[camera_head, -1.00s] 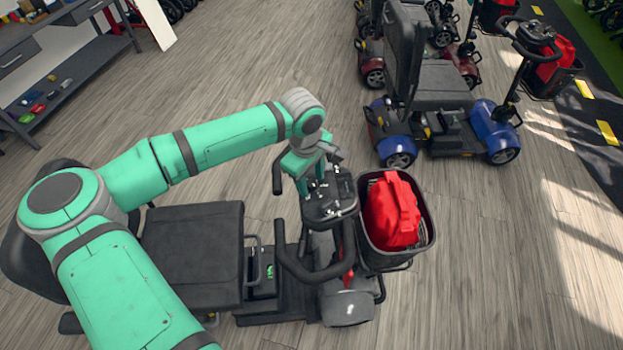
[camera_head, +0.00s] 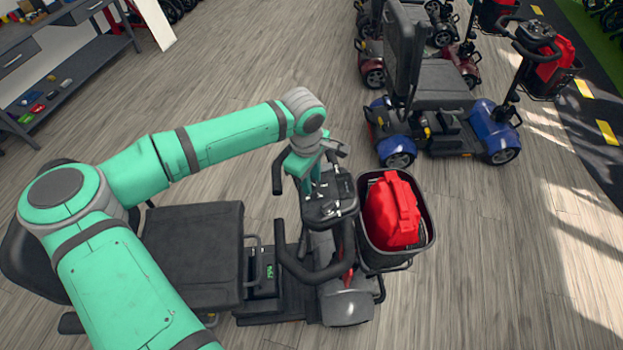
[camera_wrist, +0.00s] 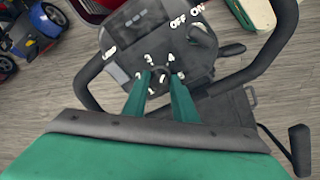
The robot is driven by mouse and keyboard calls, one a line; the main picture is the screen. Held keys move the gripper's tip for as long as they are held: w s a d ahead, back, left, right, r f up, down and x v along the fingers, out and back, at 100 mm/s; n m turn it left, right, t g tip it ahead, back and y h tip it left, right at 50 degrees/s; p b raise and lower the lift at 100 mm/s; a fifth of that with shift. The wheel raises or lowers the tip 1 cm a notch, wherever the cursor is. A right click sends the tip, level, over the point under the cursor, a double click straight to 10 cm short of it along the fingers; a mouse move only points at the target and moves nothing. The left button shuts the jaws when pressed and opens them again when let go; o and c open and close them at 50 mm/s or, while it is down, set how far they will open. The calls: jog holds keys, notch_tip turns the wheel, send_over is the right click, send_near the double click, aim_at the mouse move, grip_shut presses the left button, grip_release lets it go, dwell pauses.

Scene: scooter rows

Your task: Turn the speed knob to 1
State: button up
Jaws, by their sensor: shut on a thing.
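The speed knob (camera_wrist: 161,74) is a small dark dial on the scooter's grey control panel (camera_wrist: 139,35). White numbers ring it in the wrist view; 3 and 4 are readable at its far side, and 5 at its right. The fingers hide part of the ring, and I cannot read where the knob points. My gripper (camera_wrist: 161,78) has its two green fingers either side of the knob, shut on it. In the head view my gripper (camera_head: 312,190) reaches down onto the panel (camera_head: 330,203); the knob is hidden there.
A key switch (camera_wrist: 201,35) marked OFF and ON sits beside the knob. Black handlebar loops (camera_head: 310,272) flank the panel. A basket (camera_head: 423,240) with a red bag (camera_head: 391,212) is in front.

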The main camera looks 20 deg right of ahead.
jog(key=n, duration=0.9)
jog(key=shift+w+g, duration=0.1)
jog(key=shift+g, duration=0.3)
jog(key=n, duration=0.4)
jog(key=shift+y, duration=0.3)
jog(key=n, duration=0.4)
jog(key=shift+g, duration=0.4)
jog(key=n, duration=0.4)
jog(key=shift+n, duration=0.3)
jog(key=n+h, duration=0.1)
jog(key=n, duration=0.3)
jog(key=shift+w+a+g, duration=0.1)
jog(key=shift+g, duration=0.2)
jog(key=n, duration=0.5)
jog(key=shift+n+h, duration=0.5)
jog(key=shift+n, duration=1.4)
